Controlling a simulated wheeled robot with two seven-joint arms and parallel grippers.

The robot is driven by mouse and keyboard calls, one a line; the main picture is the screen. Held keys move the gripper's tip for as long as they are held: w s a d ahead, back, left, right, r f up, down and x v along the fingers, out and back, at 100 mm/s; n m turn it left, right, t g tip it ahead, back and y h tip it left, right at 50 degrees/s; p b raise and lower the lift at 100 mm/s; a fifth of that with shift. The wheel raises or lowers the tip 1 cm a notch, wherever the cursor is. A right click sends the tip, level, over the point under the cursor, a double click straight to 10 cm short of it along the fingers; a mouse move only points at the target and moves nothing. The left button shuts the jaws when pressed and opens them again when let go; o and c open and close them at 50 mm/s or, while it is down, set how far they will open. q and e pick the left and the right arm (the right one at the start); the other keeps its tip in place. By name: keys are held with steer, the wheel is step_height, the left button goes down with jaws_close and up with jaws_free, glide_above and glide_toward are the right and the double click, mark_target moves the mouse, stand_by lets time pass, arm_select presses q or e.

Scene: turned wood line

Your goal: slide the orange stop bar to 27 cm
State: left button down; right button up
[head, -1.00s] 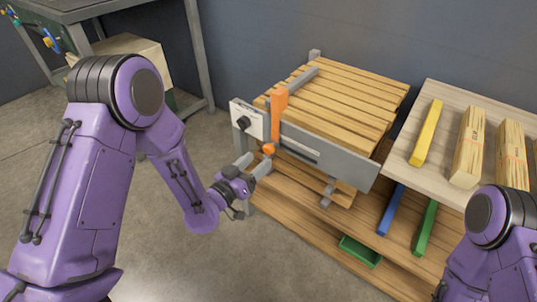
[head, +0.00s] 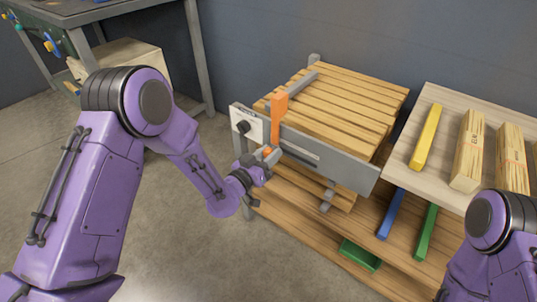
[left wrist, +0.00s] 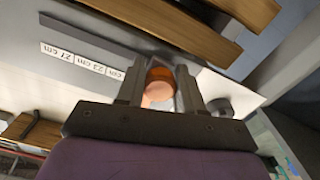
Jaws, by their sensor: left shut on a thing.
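The orange stop bar (head: 278,112) stands upright at the left end of the grey rail (head: 345,168) in front of the slatted wooden stack. Its round orange knob (left wrist: 159,82) sits between the fingers of my left gripper (head: 266,157) in the left wrist view. That gripper is shut on the knob, with a finger on either side. The scale labels (left wrist: 84,60) appear upside down in the left wrist view, and 27 cm and 23 cm are readable; the label closest to the gripper is partly hidden. My right gripper is out of view.
A white plate with a black knob (head: 242,126) is left of the bar. The board (head: 437,152) at right carries a yellow bar (head: 427,137) and wooden blocks. Blue and green bars and a green tray (head: 360,254) lie below. The rail right of the bar looks clear.

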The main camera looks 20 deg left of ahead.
mark_target(314, 167)
arm_select(q)
steer(key=s+d, duration=0.1)
steer(key=d, duration=0.2)
steer(key=s+d, duration=0.1)
steer(key=d, duration=0.3)
steer(key=s+d, duration=0.2)
steer(key=d, duration=0.2)
steer(key=shift+d, duration=0.1)
steer(key=shift+s+d+f, duration=0.15)
steer(key=shift+s+d, duration=0.05)
steer(key=shift+d, duration=0.05)
steer(key=c, duration=1)
jaws_free()
steer(key=shift+d, duration=0.1)
steer(key=shift+o, duration=1.2)
steer(key=shift+d, duration=0.1)
steer(key=shift+a, duration=0.2)
